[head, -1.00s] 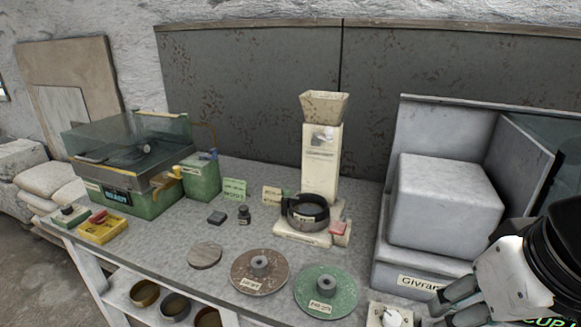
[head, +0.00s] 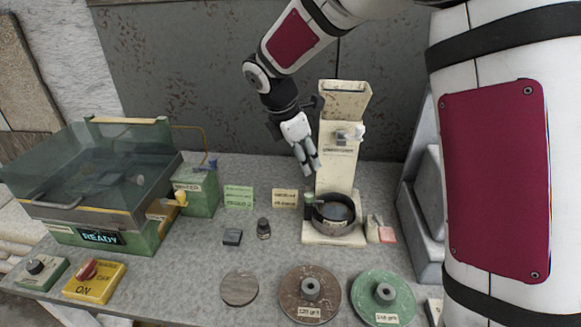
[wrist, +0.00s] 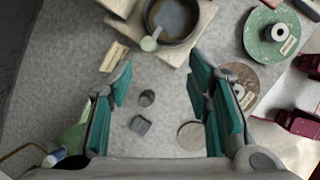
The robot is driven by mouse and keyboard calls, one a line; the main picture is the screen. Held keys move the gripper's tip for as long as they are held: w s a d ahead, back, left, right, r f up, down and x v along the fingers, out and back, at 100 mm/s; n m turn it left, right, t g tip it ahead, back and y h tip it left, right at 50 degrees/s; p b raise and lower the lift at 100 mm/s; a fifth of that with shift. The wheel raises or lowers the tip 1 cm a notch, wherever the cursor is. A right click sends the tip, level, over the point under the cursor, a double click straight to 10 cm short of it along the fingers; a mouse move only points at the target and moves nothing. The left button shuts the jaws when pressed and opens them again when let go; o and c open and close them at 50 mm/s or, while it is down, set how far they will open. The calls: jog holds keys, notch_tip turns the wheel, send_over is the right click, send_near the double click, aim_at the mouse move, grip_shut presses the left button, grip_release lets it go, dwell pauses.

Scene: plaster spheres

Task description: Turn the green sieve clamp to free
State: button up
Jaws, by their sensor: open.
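The green sieve clamp (head: 309,198) is a small pale green knob at the left rim of the dark round sieve (head: 335,222). The sieve stands on the cream base of a tall cream machine (head: 339,155). My gripper (head: 311,168) hangs above the bench, just left of the machine's column, above and apart from the clamp. In the wrist view, the clamp (wrist: 149,44) shows ahead of the fingers, at the near edge of the sieve (wrist: 173,20). My gripper (wrist: 164,82) is open, with nothing between its teal-padded fingers.
A brown disc (head: 310,295) and a green disc (head: 383,298) lie at the front right. A small dark block (head: 232,237) and a small dark weight (head: 264,229) stand left of the sieve. A glass-lidded machine (head: 90,190) fills the left. Upright labels (head: 285,198) stand behind.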

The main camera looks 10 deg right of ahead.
aim_at(309, 194)
jog(key=w+d+f+n+p, duration=0.1)
jog(key=f, duration=0.4)
jog(key=w+d+f+n+p, duration=0.1)
jog(key=w+f, duration=0.1)
jog(key=f, duration=0.4)
jog(key=w+d+f+p, duration=0.1)
jog(key=w+f, duration=0.1)
jog(key=f, duration=0.3)
jog(key=shift+d+f+n, duration=0.15)
jog(key=shift+n, duration=0.25)
jog(key=shift+c, duration=0.6)
grip_shut()
